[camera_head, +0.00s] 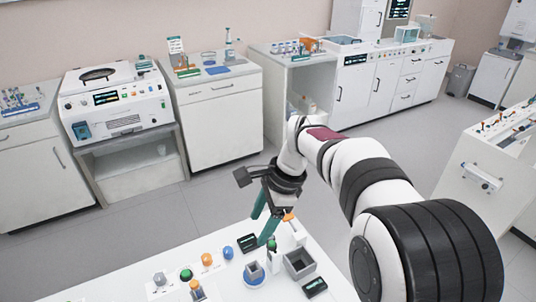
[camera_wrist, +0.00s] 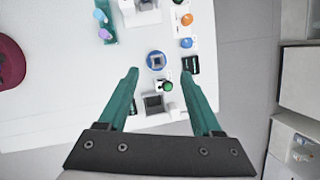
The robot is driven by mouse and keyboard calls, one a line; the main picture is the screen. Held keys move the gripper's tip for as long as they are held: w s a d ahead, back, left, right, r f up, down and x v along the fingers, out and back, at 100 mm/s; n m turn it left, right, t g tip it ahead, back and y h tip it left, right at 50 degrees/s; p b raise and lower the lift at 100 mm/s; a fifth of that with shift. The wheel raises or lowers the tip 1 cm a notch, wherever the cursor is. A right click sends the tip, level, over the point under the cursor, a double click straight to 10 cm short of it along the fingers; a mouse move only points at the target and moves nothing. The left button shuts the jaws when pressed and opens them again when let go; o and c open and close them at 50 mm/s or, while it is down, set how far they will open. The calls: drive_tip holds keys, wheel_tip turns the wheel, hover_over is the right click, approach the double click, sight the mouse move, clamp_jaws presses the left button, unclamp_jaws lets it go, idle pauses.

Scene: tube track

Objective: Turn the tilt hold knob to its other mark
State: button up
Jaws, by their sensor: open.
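My gripper (camera_head: 260,230) is open and empty, its teal fingers pointing down above the white bench. In the wrist view, my gripper (camera_wrist: 160,72) has a green-topped knob (camera_wrist: 167,86) on a small white mount between its fingers, below them. The same green-topped knob (camera_head: 271,243) stands beside the fingers in the head view. An orange-topped handle (camera_head: 290,217) shows just right of the fingers. I cannot tell which of these is the tilt hold knob, and no marks are readable.
A grey open box (camera_head: 299,262) and a blue ring base (camera_head: 254,281) stand close by. Black displays (camera_head: 315,287) lie on the bench. A row holds a blue knob (camera_head: 228,252), orange knob (camera_head: 207,259) and green knob (camera_head: 186,274). Floor lies beyond the bench edge.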

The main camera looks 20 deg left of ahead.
drive_tip(key=m, duration=0.2)
approach(207, 256)
drive_tip(key=shift+g+y, duration=0.3)
drive_tip(key=x, duration=0.8)
drive_tip(key=shift+w+f, duration=0.15)
drive_tip(key=shift+f, duration=0.35)
drive_tip(key=shift+d, duration=0.1)
clamp_jaws()
